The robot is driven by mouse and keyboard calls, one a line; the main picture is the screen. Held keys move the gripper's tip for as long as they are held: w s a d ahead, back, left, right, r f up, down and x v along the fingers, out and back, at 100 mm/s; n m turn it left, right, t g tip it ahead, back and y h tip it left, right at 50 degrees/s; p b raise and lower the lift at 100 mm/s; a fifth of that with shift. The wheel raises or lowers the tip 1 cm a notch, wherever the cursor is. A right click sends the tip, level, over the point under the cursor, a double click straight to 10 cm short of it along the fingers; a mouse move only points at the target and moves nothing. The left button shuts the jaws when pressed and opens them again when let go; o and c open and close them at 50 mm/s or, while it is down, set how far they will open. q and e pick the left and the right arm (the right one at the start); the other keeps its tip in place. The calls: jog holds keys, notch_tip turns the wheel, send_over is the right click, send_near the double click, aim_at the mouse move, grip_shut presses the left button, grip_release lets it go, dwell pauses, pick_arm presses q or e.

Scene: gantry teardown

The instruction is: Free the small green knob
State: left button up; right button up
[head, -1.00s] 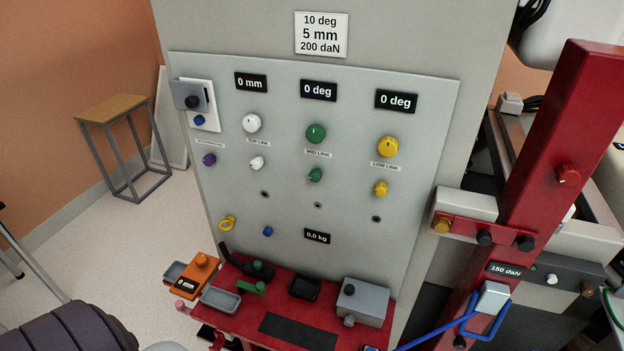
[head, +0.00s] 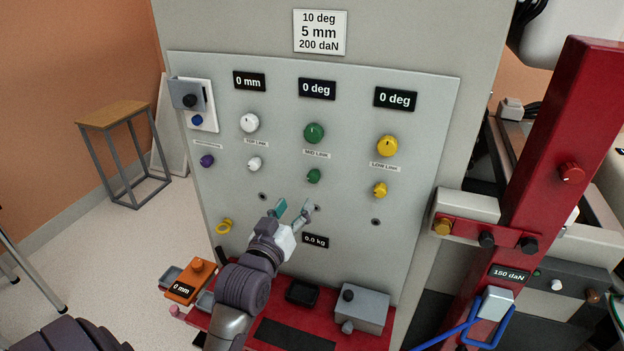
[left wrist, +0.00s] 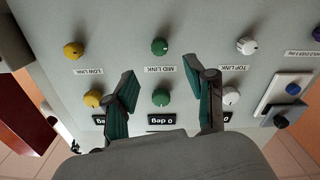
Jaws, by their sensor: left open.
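The small green knob (head: 314,176) sits on the grey panel below the MID LINK label; a larger green knob (head: 314,133) is above that label. My left gripper (head: 293,208) is open and empty in front of the panel, below and left of the small green knob in the head view. In the left wrist view, which shows the panel upside down, the small green knob (left wrist: 160,46) appears beyond the open fingertips (left wrist: 161,70). The larger green knob (left wrist: 161,97) appears between the fingers. Neither finger visibly touches a knob. My right gripper is not in view.
White (head: 255,164) and yellow (head: 380,190) small knobs flank the green one. A red shelf (head: 222,321) below holds an orange box (head: 188,283), trays and a grey box (head: 360,305). A red post (head: 560,150) stands to the right.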

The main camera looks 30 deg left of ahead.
aim_at(312, 180)
pick_arm(q)
jog(key=p+x, duration=0.1)
jog(key=x, duration=1)
jog(key=shift+w+p, duration=0.2)
jog(key=shift+p, duration=0.2)
jog(key=shift+d, duration=0.1)
jog(key=c, duration=0.3)
grip_shut()
